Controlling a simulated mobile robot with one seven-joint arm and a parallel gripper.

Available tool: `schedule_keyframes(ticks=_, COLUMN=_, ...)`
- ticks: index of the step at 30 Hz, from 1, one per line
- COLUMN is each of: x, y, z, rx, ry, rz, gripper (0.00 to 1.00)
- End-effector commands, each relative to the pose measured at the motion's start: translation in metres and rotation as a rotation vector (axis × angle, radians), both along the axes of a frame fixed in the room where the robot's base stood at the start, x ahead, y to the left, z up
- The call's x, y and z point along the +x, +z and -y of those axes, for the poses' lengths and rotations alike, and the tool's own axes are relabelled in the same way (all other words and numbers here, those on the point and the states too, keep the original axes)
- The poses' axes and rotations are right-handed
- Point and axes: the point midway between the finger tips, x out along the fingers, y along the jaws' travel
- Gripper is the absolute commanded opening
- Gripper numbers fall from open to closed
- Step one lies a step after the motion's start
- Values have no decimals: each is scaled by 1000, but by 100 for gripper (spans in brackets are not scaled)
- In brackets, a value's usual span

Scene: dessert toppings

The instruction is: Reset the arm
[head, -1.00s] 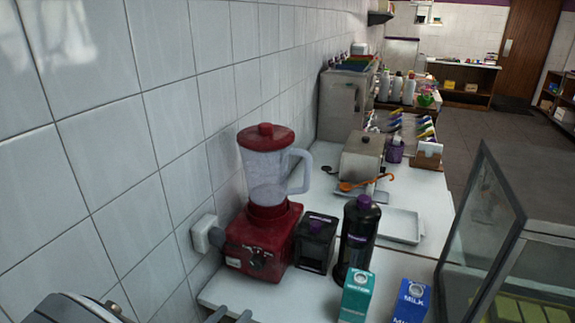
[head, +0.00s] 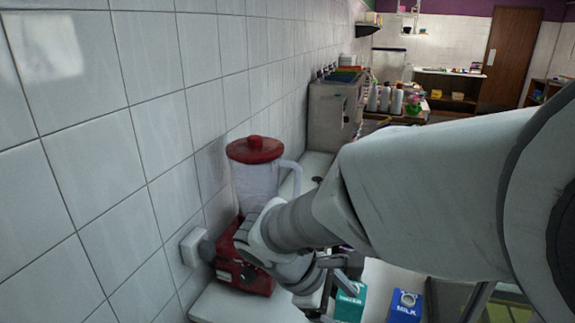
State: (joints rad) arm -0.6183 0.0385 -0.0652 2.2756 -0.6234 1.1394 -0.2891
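My arm (head: 440,195) reaches in from the right of the head view and bends down at the counter, in front of the red blender. My gripper (head: 338,290) is at the arm's lower end, just above or beside the teal carton; its small grey fingers are partly seen. I cannot tell whether they are open or shut, and no held object can be made out.
The red blender (head: 254,152) stands by the tiled wall, partly hidden by my arm. A teal carton (head: 350,304) and a blue milk carton (head: 405,307) stand at the counter front. A steel machine (head: 331,115) and several bottles (head: 384,98) are farther back.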

Motion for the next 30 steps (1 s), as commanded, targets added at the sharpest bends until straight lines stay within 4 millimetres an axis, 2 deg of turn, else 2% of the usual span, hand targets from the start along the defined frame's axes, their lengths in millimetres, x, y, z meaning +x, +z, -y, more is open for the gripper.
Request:
schedule_keyframes(ticks=1, x=-6, y=7, z=8, rx=60, ry=-72, rz=36, gripper=82)
schedule_keyframes(ticks=6, x=-24, y=25, z=23, rx=244, ry=-292, rz=147, gripper=82)
schedule_keyframes(ticks=18, x=-59, y=68, z=41, rx=654, ry=-772, rz=463, gripper=82)
schedule_keyframes(ticks=24, x=-70, y=86, z=44, rx=805, ry=-937, rz=602, gripper=82)
schedule_keyframes(ticks=30, x=-73, y=93, z=45, rx=868, ry=-1000, rz=660, gripper=82)
